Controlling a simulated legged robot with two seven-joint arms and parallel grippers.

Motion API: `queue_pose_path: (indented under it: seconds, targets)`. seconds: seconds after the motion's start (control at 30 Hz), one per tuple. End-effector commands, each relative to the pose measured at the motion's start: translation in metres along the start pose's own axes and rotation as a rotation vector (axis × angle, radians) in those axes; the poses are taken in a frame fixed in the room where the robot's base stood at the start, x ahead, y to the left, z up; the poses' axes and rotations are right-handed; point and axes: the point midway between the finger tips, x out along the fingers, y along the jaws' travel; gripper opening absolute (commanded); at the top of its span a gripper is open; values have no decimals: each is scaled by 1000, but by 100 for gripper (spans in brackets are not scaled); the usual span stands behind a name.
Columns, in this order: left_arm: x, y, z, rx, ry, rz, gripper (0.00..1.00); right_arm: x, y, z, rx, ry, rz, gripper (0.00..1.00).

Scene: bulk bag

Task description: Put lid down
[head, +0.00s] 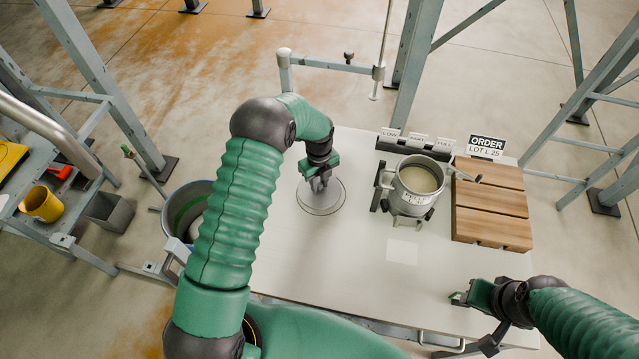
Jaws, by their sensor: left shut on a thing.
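A round, flat, greyish lid (322,202) is at the left part of the white table (300,262). My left gripper (317,184) is above the middle of the lid, shut on its handle, which the fingers mostly hide. The lid looks level and at or very near the tabletop; I cannot tell whether it touches. My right gripper (458,298) is over the table's front right, apart from the lid, and its fingers are too small to read.
A metal pot (413,199) with pale grainy contents stands on a stand right of the lid. A slatted wooden board (490,222) and an order sign (486,147) are farther right. A grey bucket (172,212) is off the table's left side. The front middle is clear.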

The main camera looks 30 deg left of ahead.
Motion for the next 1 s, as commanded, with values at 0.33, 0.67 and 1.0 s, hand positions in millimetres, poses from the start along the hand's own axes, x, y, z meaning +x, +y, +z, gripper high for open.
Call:
queue_pose_path:
  seconds: [0.33,0.67,1.0]
  targets:
    - [11,-2,-2,1,-1,1,0,2,0,0,0,0,0,36]
    - [10,-1,0,0,0,0,44,0,0,0,0,0,0,36]
    - [-22,-2,0,1,-3,-3,44,3,0,1,0,0,0,36]
